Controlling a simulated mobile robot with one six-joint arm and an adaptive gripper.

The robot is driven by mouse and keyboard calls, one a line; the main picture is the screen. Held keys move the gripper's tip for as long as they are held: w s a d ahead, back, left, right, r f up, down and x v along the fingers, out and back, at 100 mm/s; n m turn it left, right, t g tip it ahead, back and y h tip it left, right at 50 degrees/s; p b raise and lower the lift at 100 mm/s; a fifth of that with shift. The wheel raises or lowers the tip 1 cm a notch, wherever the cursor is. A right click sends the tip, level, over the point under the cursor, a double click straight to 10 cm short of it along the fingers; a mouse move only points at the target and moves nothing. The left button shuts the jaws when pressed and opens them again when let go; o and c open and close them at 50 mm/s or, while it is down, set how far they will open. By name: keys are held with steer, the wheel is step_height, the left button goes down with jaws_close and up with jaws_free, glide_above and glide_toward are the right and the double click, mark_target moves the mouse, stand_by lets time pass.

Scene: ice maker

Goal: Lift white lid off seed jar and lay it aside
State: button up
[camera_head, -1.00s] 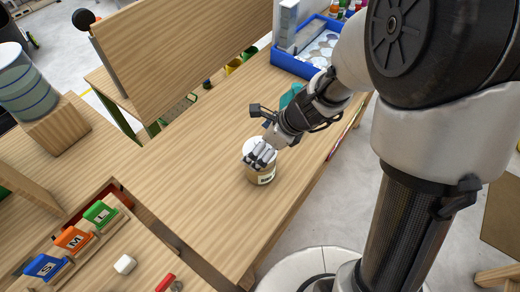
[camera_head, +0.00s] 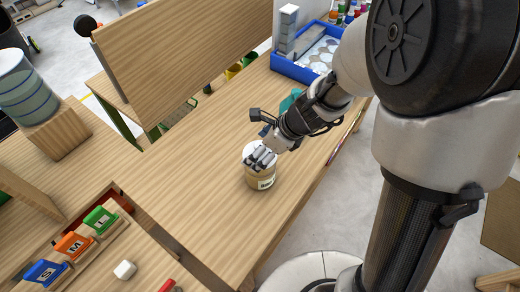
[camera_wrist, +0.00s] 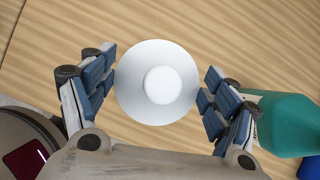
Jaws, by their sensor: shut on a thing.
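The seed jar (camera_head: 262,183) stands upright on the wooden table, with a pale label on its side. The round white lid (camera_wrist: 180,98), with a raised knob in its middle, lies at the top of the jar and hides the jar from above in the wrist view. My gripper (camera_wrist: 158,88) has its fingers on either side of the lid and is shut on it. In the head view my gripper (camera_head: 262,158) covers part of the lid, and I cannot tell whether there is a gap between lid and jar.
A teal bottle (camera_wrist: 280,122) is close to the right of my gripper in the wrist view. A blue tray (camera_head: 290,68) stands at the back. The table left of the jar is clear.

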step_height(320, 180, up, 19)
steer(key=p, duration=0.9)
steer(key=shift+r+p, duration=0.2)
steer(key=shift+p, duration=0.2)
